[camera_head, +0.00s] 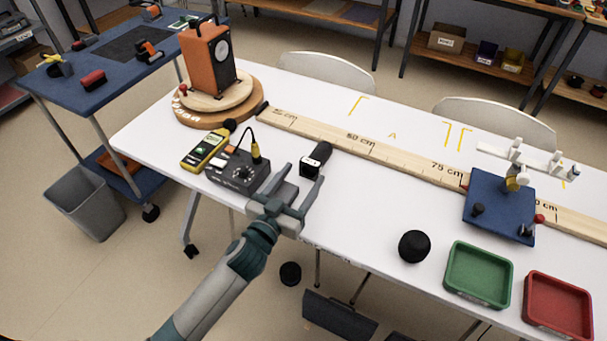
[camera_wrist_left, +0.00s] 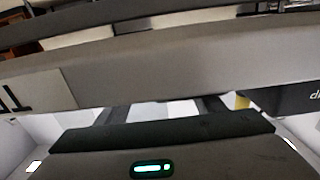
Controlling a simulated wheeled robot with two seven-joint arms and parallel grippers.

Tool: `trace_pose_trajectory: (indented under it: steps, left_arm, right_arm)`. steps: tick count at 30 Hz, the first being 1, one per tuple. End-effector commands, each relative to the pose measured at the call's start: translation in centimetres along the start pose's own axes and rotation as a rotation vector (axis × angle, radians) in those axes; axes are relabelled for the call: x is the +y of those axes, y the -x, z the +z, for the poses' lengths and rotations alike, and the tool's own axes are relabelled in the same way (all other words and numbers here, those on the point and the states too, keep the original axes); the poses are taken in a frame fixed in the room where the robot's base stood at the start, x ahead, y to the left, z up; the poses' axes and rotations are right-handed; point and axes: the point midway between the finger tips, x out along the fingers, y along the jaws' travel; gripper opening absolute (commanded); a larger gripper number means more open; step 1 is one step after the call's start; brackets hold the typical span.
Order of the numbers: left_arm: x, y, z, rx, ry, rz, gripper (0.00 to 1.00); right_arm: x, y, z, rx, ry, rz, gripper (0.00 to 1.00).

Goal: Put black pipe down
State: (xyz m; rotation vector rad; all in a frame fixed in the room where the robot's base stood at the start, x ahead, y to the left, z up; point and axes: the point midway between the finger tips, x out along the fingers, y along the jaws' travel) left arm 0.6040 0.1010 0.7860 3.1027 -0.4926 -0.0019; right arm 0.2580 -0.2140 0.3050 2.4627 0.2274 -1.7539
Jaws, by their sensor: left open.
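A short black object with a pale label (camera_head: 318,157), the nearest match to a black pipe, lies on the white table; whether it is a pipe I cannot tell. My left gripper (camera_head: 297,179) is over the table's near edge. In the left wrist view a broad grey band crosses close to the camera, and I cannot tell any pipe there. My right gripper is not in view.
A black control box (camera_head: 237,172) and yellow meter (camera_head: 205,149) stand left of my gripper. A wooden ruler board (camera_head: 362,146) runs behind. The white table (camera_head: 360,215) is clear mid-front.

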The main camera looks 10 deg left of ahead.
Motion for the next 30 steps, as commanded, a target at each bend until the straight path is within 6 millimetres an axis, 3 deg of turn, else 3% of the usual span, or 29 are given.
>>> trace_pose_trajectory:
  steps: [15,21,30]
  left_arm:
    - [0.0,8.3,0.1,-0.002,0.001,-0.001,0.62]
    - [0.0,9.8,0.0,0.000,0.000,0.000,0.62]
    - [0.0,10.0,0.0,0.000,0.000,0.000,0.62]
  right_arm:
    - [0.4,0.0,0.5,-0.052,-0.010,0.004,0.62]
    - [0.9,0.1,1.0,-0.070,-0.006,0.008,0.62]
    - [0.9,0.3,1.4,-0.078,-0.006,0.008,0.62]
